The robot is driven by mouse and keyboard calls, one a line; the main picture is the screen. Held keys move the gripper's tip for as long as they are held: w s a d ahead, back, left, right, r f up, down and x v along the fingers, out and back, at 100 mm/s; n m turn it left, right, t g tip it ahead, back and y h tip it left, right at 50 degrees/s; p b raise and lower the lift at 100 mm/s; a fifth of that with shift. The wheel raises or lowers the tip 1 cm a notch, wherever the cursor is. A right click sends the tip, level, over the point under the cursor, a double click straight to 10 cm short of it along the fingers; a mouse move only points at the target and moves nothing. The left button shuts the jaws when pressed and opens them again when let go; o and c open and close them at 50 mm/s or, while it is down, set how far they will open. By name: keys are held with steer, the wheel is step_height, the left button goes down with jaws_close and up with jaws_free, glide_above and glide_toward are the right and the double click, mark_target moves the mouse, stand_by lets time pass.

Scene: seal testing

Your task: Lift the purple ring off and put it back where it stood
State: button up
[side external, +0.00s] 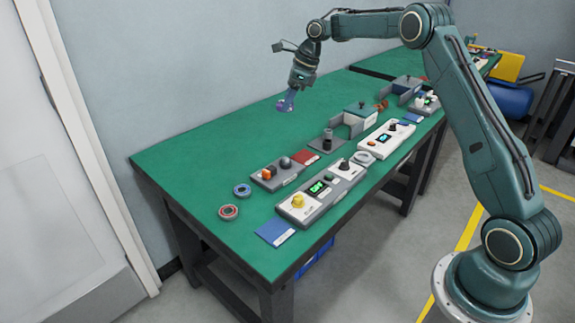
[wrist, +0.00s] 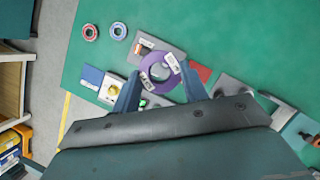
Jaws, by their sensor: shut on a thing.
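The purple ring (wrist: 160,87) is held between the two fingers of my gripper (wrist: 159,74), with pale labels on its face in the wrist view. In the side external view, the ring (side external: 283,106) hangs at the fingertips of my gripper (side external: 289,97), raised above the green table and clear of the other items. A dark post on a grey base (side external: 326,141) stands on the table, to the right of and below the ring in that view. I cannot tell from these frames where the ring stood.
A red ring (side external: 228,212) and a blue ring (side external: 242,190) lie at the table's near left. A grey unit with a yellow knob (side external: 297,202), a block with an orange button (side external: 267,174) and a white unit (side external: 386,139) stand along the front. The back left table surface is clear.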

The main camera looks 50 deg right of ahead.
steer(key=shift+r, duration=0.65)
steer(key=shift+a, duration=0.1)
steer(key=n+g+y, duration=0.1)
steer(key=n+g, duration=0.1)
steer(key=n, duration=0.4)
glide_above(251, 252)
steer(key=d, duration=0.1)
step_height(251, 252, down, 3)
steer(key=shift+s+d+f, duration=0.1)
steer(key=shift+f, duration=5)
steer(key=shift+s+d+f, duration=0.1)
steer(key=shift+f, duration=4.95)
steer(key=shift+f, duration=0.15)
steer(key=o, duration=1.2)
